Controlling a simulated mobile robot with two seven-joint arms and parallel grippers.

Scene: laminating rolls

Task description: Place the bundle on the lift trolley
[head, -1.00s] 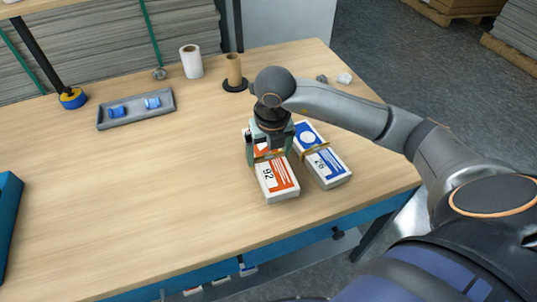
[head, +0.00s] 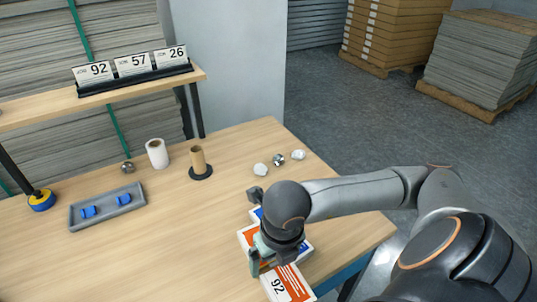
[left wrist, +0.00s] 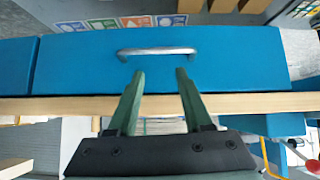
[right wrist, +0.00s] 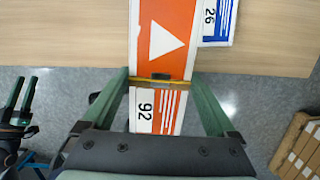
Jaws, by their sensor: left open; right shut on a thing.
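The orange-and-white bundle marked 92 (head: 289,284) has a yellow band around its middle; it also shows in the right wrist view (right wrist: 160,45). My right gripper (head: 279,260) is shut on it across the band, one finger on each side (right wrist: 160,78). In the head view the gripper and wrist hide much of the bundle. My left gripper (left wrist: 160,73) is open and empty, facing a blue drawer front (left wrist: 80,65) with a metal handle. It also shows at the left of the right wrist view (right wrist: 25,95). I cannot make out the lift trolley in any view.
The blue-and-white bundle marked 26 (right wrist: 216,22) is beside the held one. The wooden table (head: 150,245) carries a grey tray (head: 106,206), a white roll (head: 157,153), a cardboard core (head: 198,160) and crumpled balls. Stacked pallets (head: 475,60) stand beyond open grey floor.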

